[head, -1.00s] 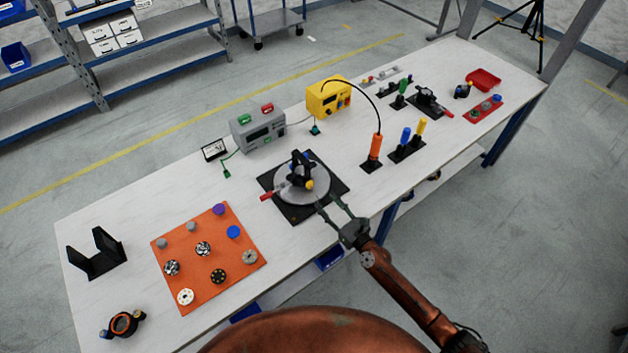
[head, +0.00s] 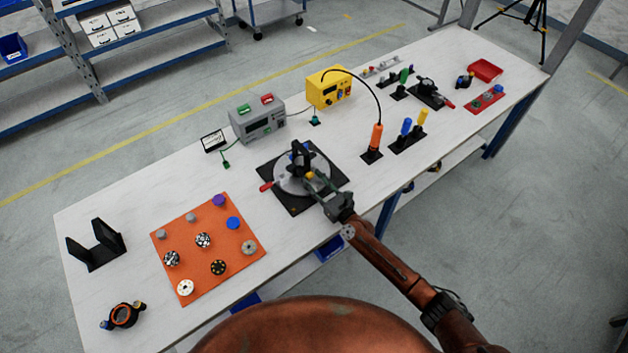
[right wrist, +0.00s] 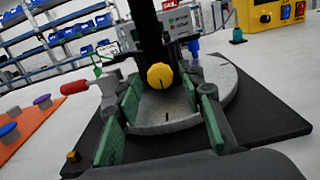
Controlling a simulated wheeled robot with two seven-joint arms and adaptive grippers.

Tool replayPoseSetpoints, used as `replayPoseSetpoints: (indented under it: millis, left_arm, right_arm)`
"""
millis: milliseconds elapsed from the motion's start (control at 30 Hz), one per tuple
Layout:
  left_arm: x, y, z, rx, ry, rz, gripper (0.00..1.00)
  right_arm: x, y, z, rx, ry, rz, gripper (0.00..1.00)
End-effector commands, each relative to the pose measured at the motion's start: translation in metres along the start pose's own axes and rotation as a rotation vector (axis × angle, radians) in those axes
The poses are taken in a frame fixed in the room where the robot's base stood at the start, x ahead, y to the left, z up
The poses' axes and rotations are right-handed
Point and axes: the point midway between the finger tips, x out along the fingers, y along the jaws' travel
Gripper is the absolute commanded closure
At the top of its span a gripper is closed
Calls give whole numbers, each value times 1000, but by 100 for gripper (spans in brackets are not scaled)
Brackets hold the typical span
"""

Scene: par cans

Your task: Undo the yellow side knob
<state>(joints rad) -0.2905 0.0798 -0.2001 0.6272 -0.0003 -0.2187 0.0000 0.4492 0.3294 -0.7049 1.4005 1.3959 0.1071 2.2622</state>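The yellow side knob (head: 310,175) sits on the near side of a black clamp (head: 299,156) on a round grey turntable (head: 286,187). My right gripper (head: 316,182) reaches in low over the turntable from the front right. Its green-padded fingers (right wrist: 160,92) are apart, one on each side of the knob, with a gap showing on both sides. My left gripper is not in view.
The turntable stands on a black square plate (head: 322,166) with a red handle (head: 266,187) at left. Grey (head: 257,122) and yellow (head: 328,90) instrument boxes stand behind. An orange mat (head: 196,272) with several knobs lies left. An orange-handled tool (head: 375,138) stands right.

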Motion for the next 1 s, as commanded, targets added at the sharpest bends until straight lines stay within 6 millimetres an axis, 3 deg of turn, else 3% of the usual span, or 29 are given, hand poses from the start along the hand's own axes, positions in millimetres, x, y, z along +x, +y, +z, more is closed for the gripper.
replayPoseSetpoints:
  millis: [233,500,667,1000]
  left_arm:
    - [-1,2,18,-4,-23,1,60]
    - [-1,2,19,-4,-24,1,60]
    - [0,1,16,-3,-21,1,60]
    - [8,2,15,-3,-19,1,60]
  right_arm:
    - [0,0,0,0,0,-1,83]
    - [-1,-1,0,0,0,-1,100]
    - [-1,0,-1,-29,0,-1,100]
    - [-1,0,-2,-395,1,-2,100]
